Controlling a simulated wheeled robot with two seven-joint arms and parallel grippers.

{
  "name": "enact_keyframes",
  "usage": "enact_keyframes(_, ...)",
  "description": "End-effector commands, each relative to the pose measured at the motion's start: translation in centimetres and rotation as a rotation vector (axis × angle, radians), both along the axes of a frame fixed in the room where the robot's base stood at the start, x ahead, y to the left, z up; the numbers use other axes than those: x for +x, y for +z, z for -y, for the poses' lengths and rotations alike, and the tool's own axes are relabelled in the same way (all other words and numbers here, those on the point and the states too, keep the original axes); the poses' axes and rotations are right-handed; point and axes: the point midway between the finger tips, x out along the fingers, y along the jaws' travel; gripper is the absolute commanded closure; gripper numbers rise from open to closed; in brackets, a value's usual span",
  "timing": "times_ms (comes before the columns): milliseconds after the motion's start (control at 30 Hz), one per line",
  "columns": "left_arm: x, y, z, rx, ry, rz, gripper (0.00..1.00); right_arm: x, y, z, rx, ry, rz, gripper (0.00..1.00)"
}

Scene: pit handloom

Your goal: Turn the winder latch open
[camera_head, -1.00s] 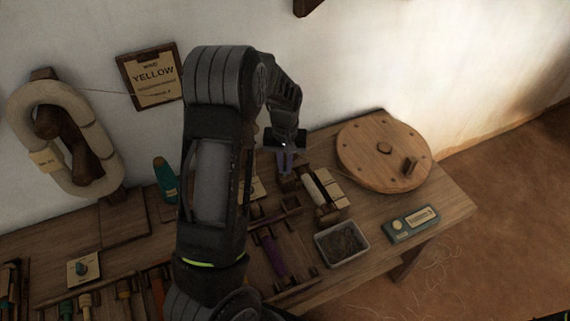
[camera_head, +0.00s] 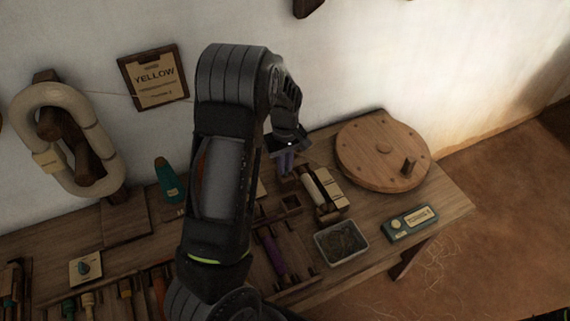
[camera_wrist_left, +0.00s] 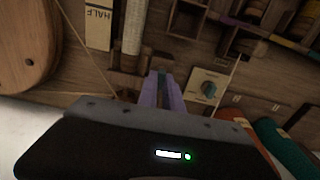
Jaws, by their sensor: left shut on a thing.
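The winder (camera_head: 315,188) stands on the bench beside the wooden wheel, with a pale wound bobbin and cream plates. It also shows at the top of the left wrist view as a white bobbin (camera_wrist_left: 133,30) next to a plate marked HALF (camera_wrist_left: 98,25). My left gripper (camera_head: 287,168) is at the winder's back left end, pointing down. In the left wrist view its purple fingers (camera_wrist_left: 162,84) are close together at the bobbin's near end, shut on a small part. The fingers mostly hide that part; I take it for the winder latch. My right gripper is not in view.
The large wooden wheel (camera_head: 382,157) stands right of the winder. A tray of dark scraps (camera_head: 341,243) and a teal box (camera_head: 410,223) lie in front. A knob plate (camera_wrist_left: 209,88) is close to the fingers. A teal bottle (camera_head: 168,180) stands left of my arm.

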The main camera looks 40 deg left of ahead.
Motion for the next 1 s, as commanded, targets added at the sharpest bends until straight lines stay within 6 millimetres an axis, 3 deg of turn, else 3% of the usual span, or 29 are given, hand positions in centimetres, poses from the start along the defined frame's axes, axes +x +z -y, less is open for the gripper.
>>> enact_keyframes(200,0.1,0.1,-0.1,0.0,0.003,0.004,1.0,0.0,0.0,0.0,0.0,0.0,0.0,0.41)
enact_keyframes(233,0.1,0.1,-0.1,0.0,0.003,0.004,0.89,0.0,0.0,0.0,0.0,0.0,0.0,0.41)
enact_keyframes(500,0.0,0.0,0.0,0.0,0.001,0.001,0.68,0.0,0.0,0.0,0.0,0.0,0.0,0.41)
enact_keyframes(800,0.1,0.3,0.0,0.0,0.0,0.001,0.68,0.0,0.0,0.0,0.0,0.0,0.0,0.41)
enact_keyframes(1000,0.1,2.4,0.0,0.001,0.0,0.005,0.68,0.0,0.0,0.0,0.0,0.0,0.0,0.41)
